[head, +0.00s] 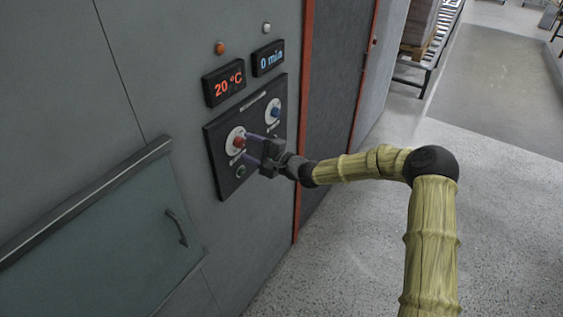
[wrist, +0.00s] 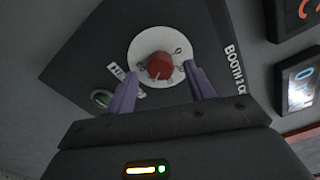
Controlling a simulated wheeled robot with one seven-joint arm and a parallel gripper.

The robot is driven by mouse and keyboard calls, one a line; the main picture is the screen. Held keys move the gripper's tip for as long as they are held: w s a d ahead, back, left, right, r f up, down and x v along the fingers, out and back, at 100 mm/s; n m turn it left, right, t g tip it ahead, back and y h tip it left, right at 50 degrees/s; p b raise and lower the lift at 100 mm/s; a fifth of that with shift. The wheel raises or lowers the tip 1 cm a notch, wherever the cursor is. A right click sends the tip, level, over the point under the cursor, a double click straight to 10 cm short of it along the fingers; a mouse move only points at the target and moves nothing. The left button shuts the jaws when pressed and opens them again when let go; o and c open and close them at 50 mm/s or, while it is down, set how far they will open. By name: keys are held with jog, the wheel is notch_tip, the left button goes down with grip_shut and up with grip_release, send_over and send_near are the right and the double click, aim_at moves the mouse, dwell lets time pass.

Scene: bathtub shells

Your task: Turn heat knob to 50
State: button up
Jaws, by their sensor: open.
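The heat knob is the red knob (head: 239,142) on a white dial at the left of the dark control panel (head: 214,147). It also shows in the wrist view as a red knob (wrist: 161,66) on its white dial (wrist: 142,44). The orange display (head: 228,84) above reads 20 °C. My gripper (head: 252,150) is open in front of the panel. In the wrist view, the purple fingers of my gripper (wrist: 160,88) stand apart, one on each side of the knob's lower part. I cannot tell whether they touch it.
A blue knob (head: 275,112) sits right of the red one, under a blue display (head: 268,58) reading 0 min. A green button (head: 241,172) is below the red knob. A hatch with a handle (head: 176,228) is at lower left. The floor at right is clear.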

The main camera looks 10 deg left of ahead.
jog(key=b+v, duration=0.4)
jog(key=v, duration=1.1)
jog(key=shift+d, duration=0.4)
jog(key=shift+s, duration=0.1)
jog(key=s+d+f+n+g+h, duration=0.1)
jog(key=s+d+f+n+h, duration=0.5)
jog(key=d+f+h, duration=0.5)
jog(key=s+d+r+n+g+h, duration=0.1)
jog(key=s+d+r+h, duration=0.1)
jog(key=s+d, duration=0.4)
jog(key=s+d+r+n+g+h, duration=0.1)
jog(key=s+d+r+g+h, duration=0.1)
jog(key=s+d, duration=0.4)
jog(key=s+r+h, duration=0.1)
jog(key=s+r, duration=0.1)
jog(key=s, duration=0.2)
jog(key=shift+s+r+n+h, duration=0.25)
jog(key=shift+s+n+h, duration=0.05)
jog(key=shift+s+n, duration=0.1)
